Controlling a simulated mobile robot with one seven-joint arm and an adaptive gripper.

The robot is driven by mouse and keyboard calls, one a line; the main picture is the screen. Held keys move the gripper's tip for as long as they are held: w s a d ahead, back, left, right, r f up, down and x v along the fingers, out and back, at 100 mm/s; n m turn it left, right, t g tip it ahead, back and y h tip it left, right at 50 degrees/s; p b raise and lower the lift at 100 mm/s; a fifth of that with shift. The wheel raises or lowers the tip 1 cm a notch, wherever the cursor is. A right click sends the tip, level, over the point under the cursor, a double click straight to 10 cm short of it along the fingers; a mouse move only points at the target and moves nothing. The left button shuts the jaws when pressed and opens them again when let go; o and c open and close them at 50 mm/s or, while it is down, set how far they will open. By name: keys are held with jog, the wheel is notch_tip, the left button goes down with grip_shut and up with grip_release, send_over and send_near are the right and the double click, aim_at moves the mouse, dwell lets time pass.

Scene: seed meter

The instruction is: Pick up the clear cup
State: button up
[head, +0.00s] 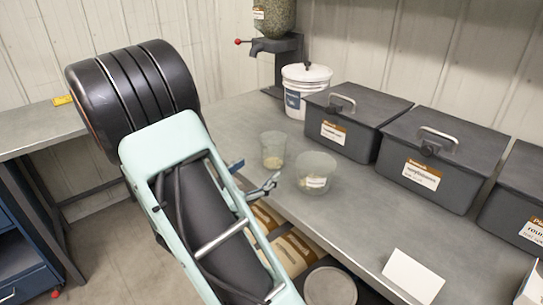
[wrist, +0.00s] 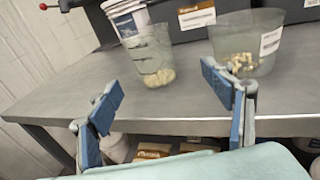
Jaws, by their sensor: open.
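Two clear containers stand on the grey counter. The clear cup (head: 272,148) on the left is narrower and holds some pale seeds; it also shows in the wrist view (wrist: 149,52). To its right is a wider clear container (head: 316,172) with a white label and a few seeds, also in the wrist view (wrist: 245,45). My gripper (wrist: 170,112) is open and empty at the counter's front edge, its blue-padded fingers apart, in front of both containers. In the head view my gripper (head: 255,176) is partly hidden behind my arm.
A white lidded bucket (head: 304,92) and dark lidded bins (head: 354,122), (head: 438,158) line the back of the counter. A seed dispenser (head: 275,45) with a red knob stands at the back. A white card (head: 412,276) is at the front right. Bags (head: 296,250) lie below the counter.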

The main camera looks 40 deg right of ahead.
aim_at(268, 159)
jog(key=shift+w+d+n+t, duration=0.4)
jog(key=shift+w+n+t, duration=0.1)
jog(key=shift+w, duration=0.1)
jog(key=x, duration=0.4)
jog(key=shift+w+d+b, duration=0.15)
jog(key=shift+d+b, duration=0.15)
jog(key=x, duration=0.4)
jog(key=shift+w+d+f+b, duration=0.1)
jog(key=shift+d+f+b, duration=0.25)
jog(key=shift+d+f, duration=0.05)
jog(key=shift+w+d, duration=0.2)
jog(key=shift+d, duration=0.15)
jog(key=c, duration=1.2)
